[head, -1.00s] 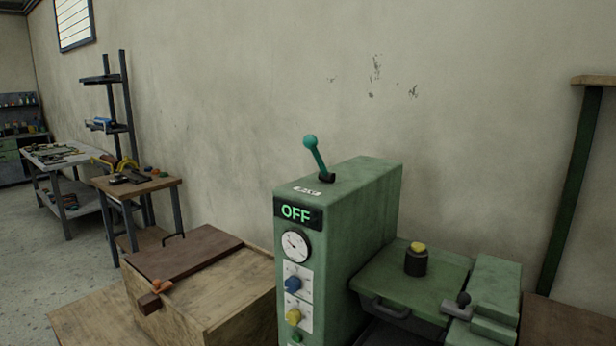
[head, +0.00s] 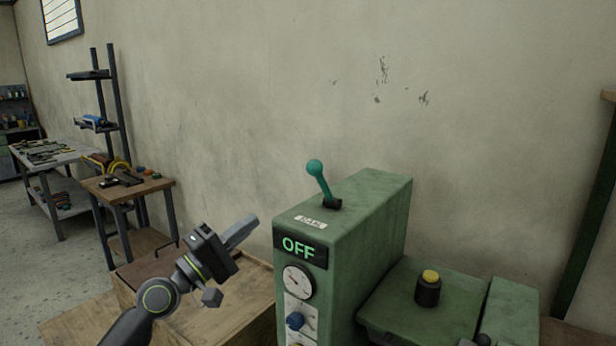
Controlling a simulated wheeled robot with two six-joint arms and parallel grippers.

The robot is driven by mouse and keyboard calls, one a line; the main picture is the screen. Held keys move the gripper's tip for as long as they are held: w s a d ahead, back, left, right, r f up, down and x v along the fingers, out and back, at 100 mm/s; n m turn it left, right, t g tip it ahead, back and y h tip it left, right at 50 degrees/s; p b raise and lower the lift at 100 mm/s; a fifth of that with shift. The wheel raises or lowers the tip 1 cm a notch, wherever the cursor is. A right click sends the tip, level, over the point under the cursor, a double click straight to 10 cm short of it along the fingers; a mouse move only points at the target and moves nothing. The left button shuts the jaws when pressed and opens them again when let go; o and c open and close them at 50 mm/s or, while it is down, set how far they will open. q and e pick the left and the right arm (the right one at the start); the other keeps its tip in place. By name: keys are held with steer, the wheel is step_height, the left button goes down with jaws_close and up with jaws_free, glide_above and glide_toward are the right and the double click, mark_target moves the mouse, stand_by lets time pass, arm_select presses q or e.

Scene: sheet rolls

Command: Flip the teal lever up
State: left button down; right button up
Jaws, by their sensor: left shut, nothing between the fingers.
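The teal lever (head: 320,180) stands on top of the green machine box (head: 372,240), its round knob up and tilted to the left, away from its black base. The display (head: 300,247) on the front of the box reads OFF in green letters. My left gripper (head: 242,232) is to the left of the box, lower than the lever knob and apart from it. Its fingers are together and empty, pointing up and right.
A wooden crate (head: 240,318) stands left of the machine, below my left arm. A black knob with a yellow top (head: 430,289) sits on the green part at right. Small tables with tools (head: 130,187) stand farther left. The wall behind is bare.

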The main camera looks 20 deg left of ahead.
arm_select(q)
steer(key=shift+s+d+r, duration=0.2)
steer(key=shift+r, duration=0.2)
steer(key=p, duration=0.7)
glide_toward(324, 185)
step_height(324, 185, up, 6)
steer(key=w, duration=0.2)
steer(key=shift+d+r+b, duration=0.1)
steer(key=shift+d+b, duration=0.2)
steer(key=shift+r, duration=0.1)
